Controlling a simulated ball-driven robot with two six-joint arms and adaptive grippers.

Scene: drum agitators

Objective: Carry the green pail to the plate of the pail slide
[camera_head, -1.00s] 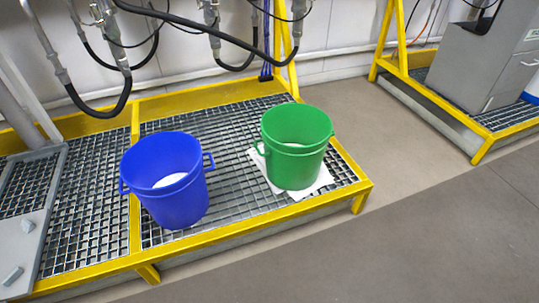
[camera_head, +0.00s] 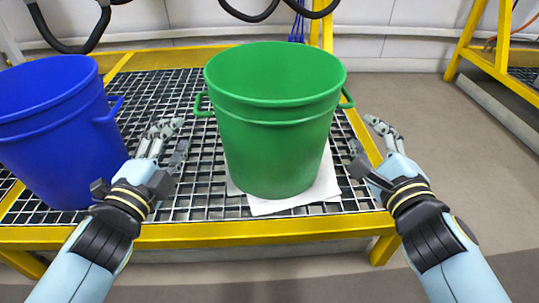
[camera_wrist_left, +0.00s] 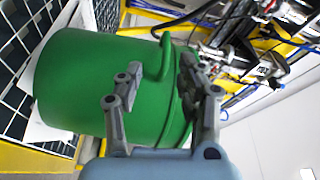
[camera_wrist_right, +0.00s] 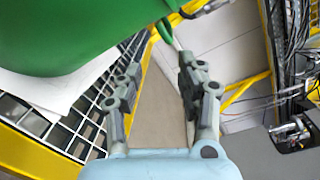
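The green pail (camera_head: 275,140) stands upright on a white sheet on the grated platform, in the middle of the head view. It has a side handle on its left (camera_head: 203,104) and one on its right (camera_head: 347,99). My left gripper (camera_head: 172,140) is open beside the pail's left side; in the left wrist view a handle (camera_wrist_left: 165,57) shows ahead, between the fingers in the picture. My right gripper (camera_head: 362,136) is open beside the right side; the right wrist view shows a handle (camera_wrist_right: 165,31) just ahead of the fingers. I cannot make out the slide's plate now.
A blue pail (camera_head: 62,130) stands close to my left gripper. The white sheet (camera_head: 322,184) lies under the green pail. The platform has a yellow front edge (camera_head: 220,235). Hoses (camera_head: 250,12) hang behind. Bare floor (camera_head: 425,110) lies to the right.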

